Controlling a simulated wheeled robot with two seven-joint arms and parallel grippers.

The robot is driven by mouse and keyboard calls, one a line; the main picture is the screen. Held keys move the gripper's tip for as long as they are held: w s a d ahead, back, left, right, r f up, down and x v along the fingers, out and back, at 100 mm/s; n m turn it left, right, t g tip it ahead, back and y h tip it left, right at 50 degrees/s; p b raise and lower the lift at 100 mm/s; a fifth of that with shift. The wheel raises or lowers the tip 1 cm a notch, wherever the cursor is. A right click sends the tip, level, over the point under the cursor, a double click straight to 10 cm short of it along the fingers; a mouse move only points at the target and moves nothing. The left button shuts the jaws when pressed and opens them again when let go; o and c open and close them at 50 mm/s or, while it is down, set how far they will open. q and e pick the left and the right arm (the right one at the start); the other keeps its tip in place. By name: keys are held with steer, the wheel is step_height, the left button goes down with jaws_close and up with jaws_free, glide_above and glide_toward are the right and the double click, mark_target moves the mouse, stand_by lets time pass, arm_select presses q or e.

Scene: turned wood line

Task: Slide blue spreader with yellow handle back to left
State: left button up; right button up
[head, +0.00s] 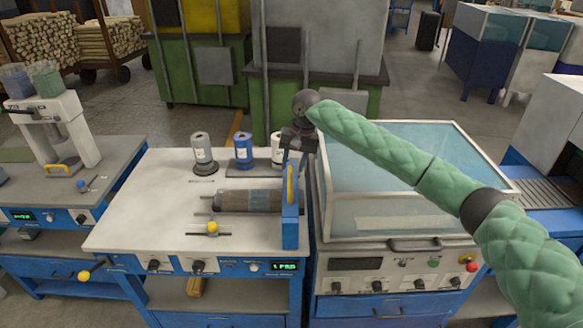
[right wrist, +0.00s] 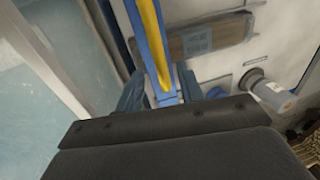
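The blue spreader (head: 290,225) with its yellow handle (head: 290,186) stands at the right edge of the white-topped bench. My right gripper (head: 298,143) is over the spreader's far end, pointing down. In the right wrist view the gripper's two fingers (right wrist: 160,92) stand apart, one on each side of the blue spreader (right wrist: 136,35) and its yellow handle (right wrist: 152,40). Narrow gaps seem to show beside it, so the gripper looks open around it; contact is not clear. My left gripper is not in view.
A brown roller-like piece (head: 248,201) lies left of the spreader. Grey (head: 203,150), blue (head: 243,151) and white (head: 278,150) cans stand at the back. A glass-lidded machine (head: 410,170) adjoins on the right. The bench top (head: 150,205) is clear on the left.

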mark_target(291, 174)
step_height(291, 174, down, 2)
steer(key=shift+a+p, duration=0.15)
steer(key=shift+p, duration=0.15)
steer(key=shift+s+a+f, duration=0.1)
steer(key=shift+s+f, duration=0.05)
steer(key=shift+f, duration=0.5)
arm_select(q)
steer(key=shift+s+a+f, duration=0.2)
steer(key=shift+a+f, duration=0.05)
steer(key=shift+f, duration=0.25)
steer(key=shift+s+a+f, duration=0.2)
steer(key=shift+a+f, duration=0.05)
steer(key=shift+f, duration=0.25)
arm_select(e)
jaws_close()
